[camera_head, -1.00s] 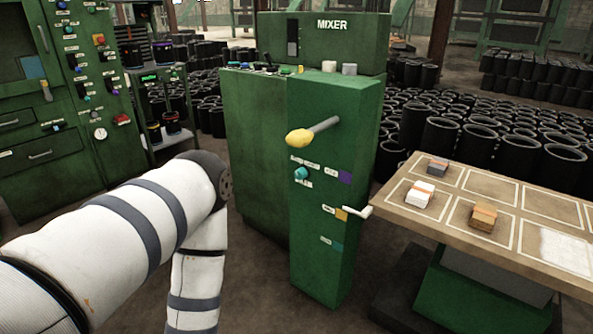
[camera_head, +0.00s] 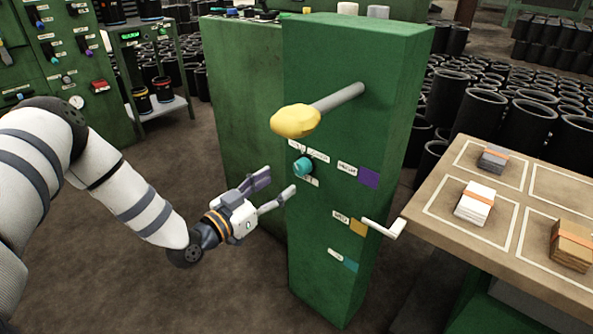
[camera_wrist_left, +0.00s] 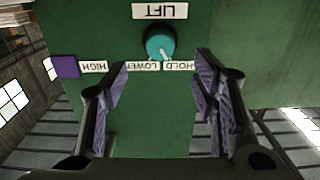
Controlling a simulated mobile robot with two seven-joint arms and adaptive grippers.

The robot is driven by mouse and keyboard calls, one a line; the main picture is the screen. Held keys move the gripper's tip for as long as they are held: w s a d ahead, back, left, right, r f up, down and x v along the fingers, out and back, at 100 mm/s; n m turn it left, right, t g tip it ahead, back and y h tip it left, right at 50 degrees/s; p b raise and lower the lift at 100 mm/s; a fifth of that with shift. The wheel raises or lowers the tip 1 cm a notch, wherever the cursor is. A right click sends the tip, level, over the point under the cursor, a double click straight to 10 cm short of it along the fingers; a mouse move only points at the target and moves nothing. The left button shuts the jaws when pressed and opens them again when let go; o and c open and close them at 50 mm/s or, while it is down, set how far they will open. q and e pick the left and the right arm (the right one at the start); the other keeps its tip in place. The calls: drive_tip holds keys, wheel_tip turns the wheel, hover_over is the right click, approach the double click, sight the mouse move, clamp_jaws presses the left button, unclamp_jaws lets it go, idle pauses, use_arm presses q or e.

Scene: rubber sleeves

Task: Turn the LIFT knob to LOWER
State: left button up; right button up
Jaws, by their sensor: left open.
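The LIFT knob (camera_head: 303,166) is a small round teal knob on the front of the green mixer cabinet, below a yellow-ended lever. In the left wrist view the knob (camera_wrist_left: 160,43) shows upside down, with the LIFT label (camera_wrist_left: 166,11) above it in the picture and the LOWER label (camera_wrist_left: 143,66) and HOLD label (camera_wrist_left: 180,65) below. I cannot tell surely which label its pointer marks. My left gripper (camera_head: 280,181) is open and empty, its fingers toward the knob and apart from it. Its fingers (camera_wrist_left: 160,75) also show in the wrist view. My right gripper is not in view.
The yellow-ended lever (camera_head: 297,121) sticks out above the knob. A white handle (camera_head: 384,228) sticks out lower on the cabinet (camera_head: 325,235). A table (camera_head: 500,254) with banded stacks stands at right. Black sleeves crowd the floor behind. The floor at left is clear.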

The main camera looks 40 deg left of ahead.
sight(298, 170)
use_arm(q)
drive_tip(key=w, duration=0.2)
drive_tip(key=w+b, duration=0.1)
drive_tip(key=w, duration=0.4)
drive_tip(key=shift+w+d+f, duration=0.1)
drive_tip(key=shift+w+d, duration=0.2)
drive_tip(key=shift+w, duration=0.05)
drive_tip(key=c, duration=1.2)
